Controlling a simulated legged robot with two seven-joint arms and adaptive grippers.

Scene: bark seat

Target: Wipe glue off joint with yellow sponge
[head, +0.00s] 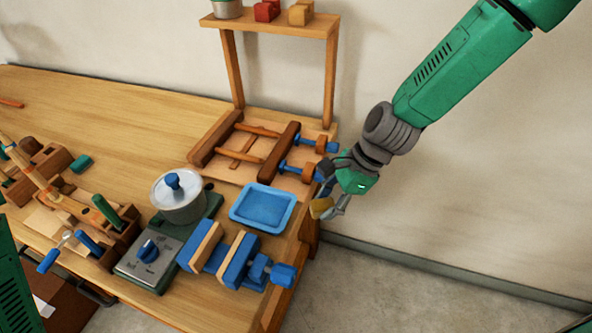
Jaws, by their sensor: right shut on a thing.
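My right gripper (330,200) comes in from the upper right and is shut on the yellow sponge (319,208), of which a small part shows. The sponge hangs just past the right edge of the workbench, right of the blue tray (263,225). A brown wooden frame (205,138) with rails and blue-ended clamps (303,141) lies on the bench, up and left of the gripper. Its right-hand joints sit near the clamps. Any glue is too small to make out. My left gripper is not in view.
A lidded pot (181,203) stands on a hot plate (150,255) left of the tray. A blue vise (238,262) sits at the front edge. A shelf (275,27) rises behind the frame.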

